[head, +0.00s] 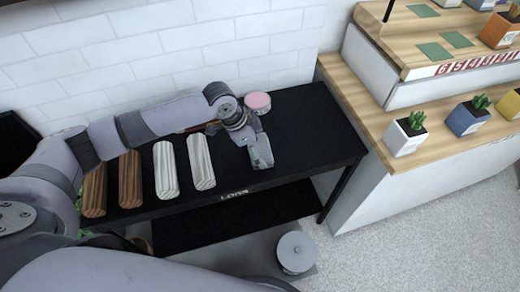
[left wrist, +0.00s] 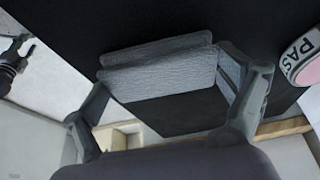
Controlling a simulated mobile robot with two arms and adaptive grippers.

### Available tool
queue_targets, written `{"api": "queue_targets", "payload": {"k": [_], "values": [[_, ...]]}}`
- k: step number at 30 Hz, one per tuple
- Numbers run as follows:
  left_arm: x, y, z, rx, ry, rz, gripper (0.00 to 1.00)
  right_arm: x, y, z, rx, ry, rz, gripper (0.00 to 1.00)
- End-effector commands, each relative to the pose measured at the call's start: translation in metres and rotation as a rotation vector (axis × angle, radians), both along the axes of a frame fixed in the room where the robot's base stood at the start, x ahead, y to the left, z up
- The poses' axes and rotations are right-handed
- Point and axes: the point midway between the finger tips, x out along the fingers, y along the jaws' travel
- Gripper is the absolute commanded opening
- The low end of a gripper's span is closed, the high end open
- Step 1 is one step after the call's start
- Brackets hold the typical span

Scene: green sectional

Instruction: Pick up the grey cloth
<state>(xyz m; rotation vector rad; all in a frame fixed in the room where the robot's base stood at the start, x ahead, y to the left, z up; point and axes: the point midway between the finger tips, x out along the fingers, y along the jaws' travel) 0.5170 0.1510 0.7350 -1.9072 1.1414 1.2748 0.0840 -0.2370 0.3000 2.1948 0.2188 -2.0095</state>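The grey cloth (head: 262,152) is a small folded pad on the black table, near the table's front edge. It also shows in the left wrist view (left wrist: 160,70), with stacked layers and a textured surface. My left gripper (head: 243,130) is over the table at the cloth's back-left side. In the left wrist view its two fingers (left wrist: 172,88) are spread wide, with the cloth between and just beyond them; I cannot tell whether they touch it. A dark jointed part (left wrist: 10,62) at the left edge of that view looks like my right gripper; its fingers are unclear.
A round pink-topped container (head: 257,101) stands behind the cloth. Several striped blocks (head: 166,170), brown and pale, lie left on the black table (head: 310,125). The table's right part is clear. Wooden shelves (head: 370,110) with potted plants (head: 405,135) stand right.

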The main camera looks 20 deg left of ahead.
Motion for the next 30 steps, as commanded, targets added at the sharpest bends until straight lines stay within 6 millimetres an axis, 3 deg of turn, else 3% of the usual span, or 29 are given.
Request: {"api": "queue_targets", "payload": {"k": [8,19,25,30], "values": [[0.0,0.0,0.0,0.0,0.0,0.0,0.68,0.001,0.0,0.0,0.0,-0.001,0.0,0.4],[0.001,0.0,0.007,0.0,-0.001,0.0,0.68,0.002,0.001,0.001,0.002,-0.004,0.0,0.4],[0.001,0.0,0.034,-0.001,-0.004,0.0,0.68,0.002,0.002,0.003,0.003,-0.004,-0.001,0.4],[0.001,0.0,0.073,-0.002,-0.005,-0.001,0.68,0.003,0.003,0.005,0.004,-0.004,-0.001,0.4]]}}
